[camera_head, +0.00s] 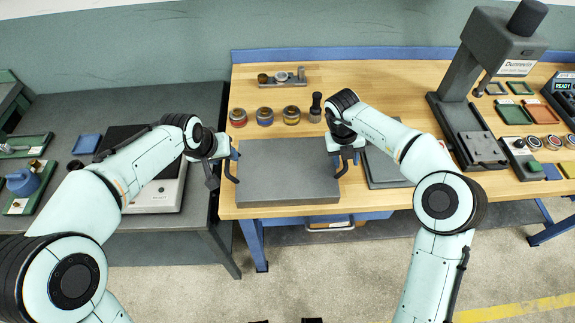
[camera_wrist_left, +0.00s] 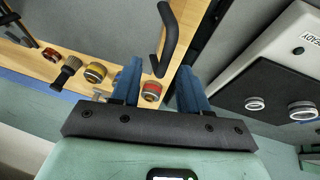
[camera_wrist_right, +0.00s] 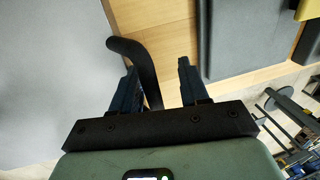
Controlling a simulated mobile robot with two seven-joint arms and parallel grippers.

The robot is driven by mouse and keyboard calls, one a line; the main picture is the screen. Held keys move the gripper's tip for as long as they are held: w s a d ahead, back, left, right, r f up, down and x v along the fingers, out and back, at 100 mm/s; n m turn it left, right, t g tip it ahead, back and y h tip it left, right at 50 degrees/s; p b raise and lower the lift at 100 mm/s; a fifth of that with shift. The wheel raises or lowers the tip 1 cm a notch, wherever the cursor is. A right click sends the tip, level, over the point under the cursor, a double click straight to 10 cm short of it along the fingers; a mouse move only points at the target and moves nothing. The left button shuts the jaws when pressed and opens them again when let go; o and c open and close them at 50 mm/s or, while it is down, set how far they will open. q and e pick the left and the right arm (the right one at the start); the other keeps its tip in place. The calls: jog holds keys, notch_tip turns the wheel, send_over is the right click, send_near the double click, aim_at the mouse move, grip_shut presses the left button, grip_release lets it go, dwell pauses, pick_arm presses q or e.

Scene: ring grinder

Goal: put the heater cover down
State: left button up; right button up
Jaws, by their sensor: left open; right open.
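The heater cover, a flat grey box (camera_head: 288,172), lies on the wooden bench near its front left corner. It has black hooked handles at its left (camera_head: 231,168) and right sides. The cover's surface (camera_wrist_right: 50,70) fills the left there.
Several round jars (camera_head: 265,116) and a dark-handled tool (camera_head: 315,108) stand just behind the cover. Another grey plate (camera_head: 388,168) lies close to its right. A press (camera_head: 470,125) stands further right. A white device with a black top (camera_head: 160,190) sits on the left grey table.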

jog(key=shift+r, duration=0.3)
pick_arm(q)
jog(key=v, duration=0.6)
jog(key=shift+r, duration=0.35)
pick_arm(e)
jog(key=v, duration=1.1)
jog(key=shift+r, duration=0.2)
pick_arm(q)
jog(key=shift+s, duration=0.15)
jog(key=shift+a, duration=0.1)
pick_arm(e)
jog(key=shift+s+a+f, duration=0.1)
